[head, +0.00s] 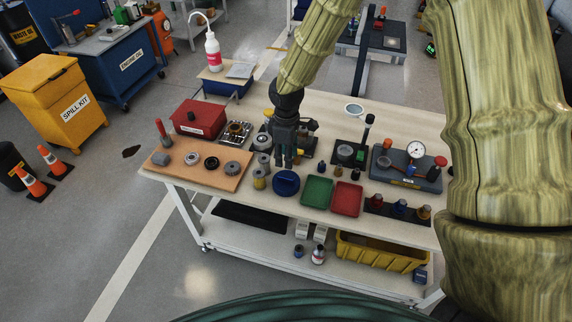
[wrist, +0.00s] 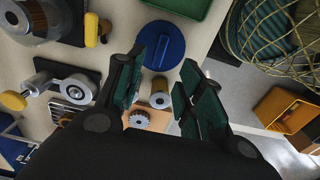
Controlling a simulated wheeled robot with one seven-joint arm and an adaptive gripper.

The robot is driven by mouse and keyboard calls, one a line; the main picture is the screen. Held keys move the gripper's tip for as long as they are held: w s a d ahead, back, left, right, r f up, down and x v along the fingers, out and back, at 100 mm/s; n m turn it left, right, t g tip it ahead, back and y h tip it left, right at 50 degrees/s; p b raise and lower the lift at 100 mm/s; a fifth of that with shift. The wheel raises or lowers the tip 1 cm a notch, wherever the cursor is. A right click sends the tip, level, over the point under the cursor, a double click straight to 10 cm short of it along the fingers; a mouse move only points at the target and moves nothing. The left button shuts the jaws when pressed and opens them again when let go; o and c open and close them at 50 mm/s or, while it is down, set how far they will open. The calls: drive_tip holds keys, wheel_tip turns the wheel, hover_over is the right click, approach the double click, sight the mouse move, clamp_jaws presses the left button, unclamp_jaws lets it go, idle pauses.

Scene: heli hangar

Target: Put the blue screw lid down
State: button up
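The blue screw lid (head: 286,182) lies on the light worktable (head: 300,210) near its front edge, left of the green tray. In the wrist view the lid (wrist: 164,44) is a round blue disc with a raised bar across it. My gripper (head: 285,163) points down just behind the lid in the head view. In the wrist view my gripper (wrist: 163,68) has its two fingers apart with nothing held between them. The left finger covers part of the lid's edge; I cannot tell whether it touches the lid.
A green tray (head: 317,191) and a red tray (head: 346,199) stand right of the lid. Small metal cylinders (head: 260,178) stand close on its left. A brown board (head: 205,178) with round parts lies further left. A gauge block (head: 407,170) is at the right.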

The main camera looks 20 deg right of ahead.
drive_tip(key=shift+r, duration=1.4)
